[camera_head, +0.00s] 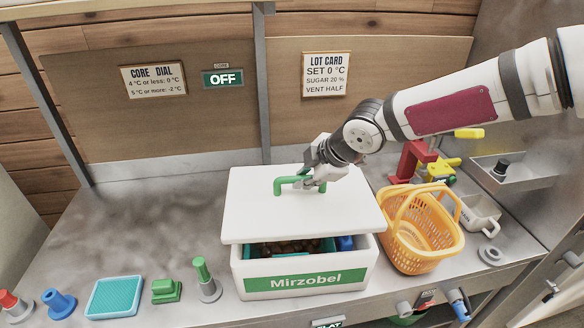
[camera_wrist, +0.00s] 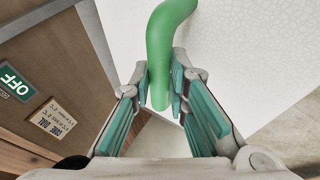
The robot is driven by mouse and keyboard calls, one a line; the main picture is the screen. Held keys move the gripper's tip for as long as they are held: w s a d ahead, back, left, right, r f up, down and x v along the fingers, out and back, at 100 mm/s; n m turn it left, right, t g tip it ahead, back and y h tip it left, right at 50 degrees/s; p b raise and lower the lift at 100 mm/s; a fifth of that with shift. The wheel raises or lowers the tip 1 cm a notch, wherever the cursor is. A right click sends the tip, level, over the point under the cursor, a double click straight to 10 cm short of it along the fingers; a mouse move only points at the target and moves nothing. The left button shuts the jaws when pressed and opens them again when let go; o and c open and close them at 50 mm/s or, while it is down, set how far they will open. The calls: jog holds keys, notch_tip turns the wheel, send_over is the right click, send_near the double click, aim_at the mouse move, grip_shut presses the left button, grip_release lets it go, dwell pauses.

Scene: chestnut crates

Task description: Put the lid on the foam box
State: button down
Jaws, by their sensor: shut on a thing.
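The white foam box (camera_head: 250,281) stands on the metal counter with a green "Mirzobel" label on its front. Inside it I see brown chestnuts in a teal liner or tray and a blue item at the right; the rest is hidden under the lid. The white lid (camera_head: 240,215) is above the box, set back and to the left, with a gap at the front. My gripper (camera_head: 318,180) is shut on the lid's green handle (camera_head: 280,183). In the wrist view the fingers close on both sides of the green handle (camera_wrist: 168,45).
An orange basket (camera_head: 435,262) stands close at the right of the box. A green-handled stamp (camera_head: 203,275), a green block (camera_head: 166,291) and a teal tray (camera_head: 115,297) are at the left. A red and yellow device (camera_head: 411,160) stands behind the basket. The back-left counter is clear.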

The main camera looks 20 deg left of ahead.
aim_at(309, 198)
jog(key=shift+w+f+b, duration=0.15)
jog(key=shift+f+b, duration=0.85)
jog(key=shift+f, duration=1.05)
jog(key=shift+f+b, duration=1.4)
jog(key=shift+f, duration=0.35)
jog(key=c, duration=1.5)
grip_release()
jog(key=shift+o, duration=0.2)
jog(key=shift+r, duration=0.1)
